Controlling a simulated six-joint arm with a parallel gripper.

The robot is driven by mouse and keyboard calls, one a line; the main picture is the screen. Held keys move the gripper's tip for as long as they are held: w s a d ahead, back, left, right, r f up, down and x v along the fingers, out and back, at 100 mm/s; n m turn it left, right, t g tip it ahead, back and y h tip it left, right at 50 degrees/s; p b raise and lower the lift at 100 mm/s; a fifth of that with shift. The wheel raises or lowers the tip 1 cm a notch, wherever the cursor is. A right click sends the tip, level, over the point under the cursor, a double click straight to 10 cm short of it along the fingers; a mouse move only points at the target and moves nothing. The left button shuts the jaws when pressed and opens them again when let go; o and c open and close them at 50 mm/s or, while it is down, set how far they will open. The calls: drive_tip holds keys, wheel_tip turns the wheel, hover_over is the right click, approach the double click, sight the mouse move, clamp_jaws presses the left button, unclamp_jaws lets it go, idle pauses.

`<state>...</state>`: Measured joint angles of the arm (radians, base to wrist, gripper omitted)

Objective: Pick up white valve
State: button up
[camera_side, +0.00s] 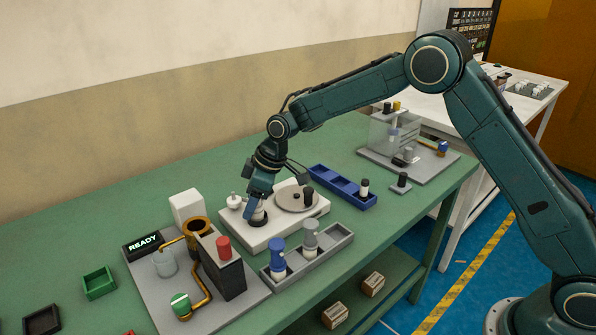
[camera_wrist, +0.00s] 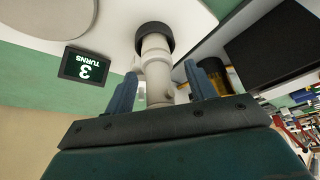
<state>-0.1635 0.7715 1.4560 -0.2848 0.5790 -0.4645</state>
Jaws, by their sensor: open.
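The white valve (camera_wrist: 155,65) stands between my gripper's fingers in the wrist view. It is a pale stepped cylinder, with a black ring (camera_wrist: 155,38) around its far end. My gripper (camera_wrist: 162,82) has its two blue fingers apart, one on each side of the valve; I cannot tell whether either touches it. In the side view my gripper (camera_side: 256,210) points down at the white platform (camera_side: 290,231), over the black ring. There the fingers hide most of the valve.
A round grey plate (camera_side: 296,196) with a dark knob lies right of my gripper. A grey tray (camera_side: 335,244) with blue and grey parts is in front. A blue tray (camera_side: 330,180) is behind right. A fixture with brass pipes (camera_side: 207,285) is at left. A display (camera_wrist: 88,66) reads "3 TURNS".

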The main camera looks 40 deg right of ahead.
drive_tip(key=c, duration=1.1)
wheel_tip(320, 180, up, 20)
drive_tip(key=shift+r, duration=0.1)
idle(0.7)
